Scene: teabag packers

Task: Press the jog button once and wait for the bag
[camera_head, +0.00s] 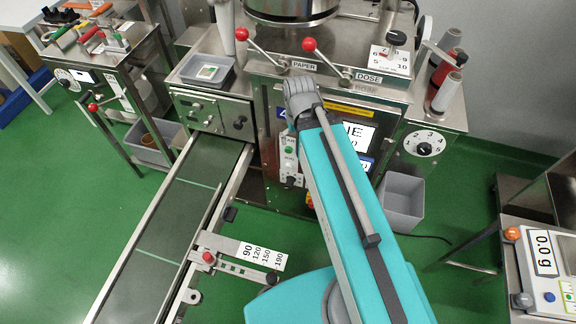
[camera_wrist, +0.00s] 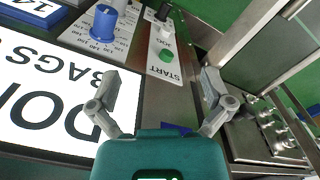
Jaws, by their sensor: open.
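The control strip of the packer (camera_head: 290,170) shows in the head view just left of my arm, with a green button and a JOG label. In the wrist view the strip (camera_wrist: 152,62) lies ahead of my gripper, with the green button (camera_wrist: 166,55) beside the word START. The conveyor belt (camera_head: 178,213) carries no bag.
A large screen (camera_wrist: 45,95) showing parts of words, including BAGS, lies left of my gripper. A blue knob (camera_wrist: 104,22) stands beyond it. Red-knobbed levers (camera_head: 309,45) rise above the packer. A grey bin (camera_head: 403,200) and scale (camera_head: 545,262) stand to the right.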

